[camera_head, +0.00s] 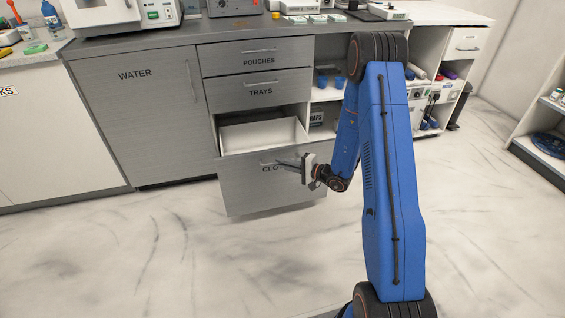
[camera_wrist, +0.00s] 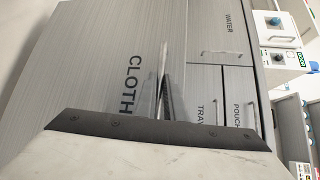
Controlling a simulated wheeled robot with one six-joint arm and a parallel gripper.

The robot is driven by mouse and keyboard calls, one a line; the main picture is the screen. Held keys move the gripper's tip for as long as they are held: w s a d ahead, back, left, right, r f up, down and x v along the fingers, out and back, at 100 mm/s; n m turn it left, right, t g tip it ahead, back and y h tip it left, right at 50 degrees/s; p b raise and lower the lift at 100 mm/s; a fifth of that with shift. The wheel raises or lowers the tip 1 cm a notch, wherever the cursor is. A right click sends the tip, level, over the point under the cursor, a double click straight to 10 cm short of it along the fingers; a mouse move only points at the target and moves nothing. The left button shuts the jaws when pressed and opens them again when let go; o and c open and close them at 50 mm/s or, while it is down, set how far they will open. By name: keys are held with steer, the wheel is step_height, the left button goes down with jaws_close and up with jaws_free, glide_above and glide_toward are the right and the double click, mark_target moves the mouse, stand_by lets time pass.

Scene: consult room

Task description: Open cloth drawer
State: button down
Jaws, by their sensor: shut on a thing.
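The cloth drawer (camera_head: 240,188) is the bottom drawer of the grey cabinet and is pulled out, with its white inside showing behind the front panel. My gripper (camera_head: 283,163) is at the upper middle of its front, shut on the drawer handle, and partly covers the label. In the wrist view the drawer front (camera_wrist: 95,60) fills much of the left, with the word CLOTH beside the gripper fingers (camera_wrist: 163,95). The handle is mostly hidden by my gripper. I see nothing inside the visible part of the drawer.
The pouches drawer (camera_head: 240,54) and trays drawer (camera_head: 245,93) above are closed. The water door (camera_head: 140,120) to the left is closed. Open shelves (camera_head: 325,92) with blue cups stand to the right, partly behind my arm. The marble floor (camera_head: 120,255) in front is clear.

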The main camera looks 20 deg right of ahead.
steer(key=shift+s, duration=0.1)
stand_by(0.3)
steer(key=c, duration=1.8)
jaws_free()
steer(key=shift+c, duration=0.2)
steer(key=shift+d, duration=0.1)
steer(key=v, duration=1.7)
steer(key=shift+s, duration=0.2)
steer(key=shift+d, duration=0.1)
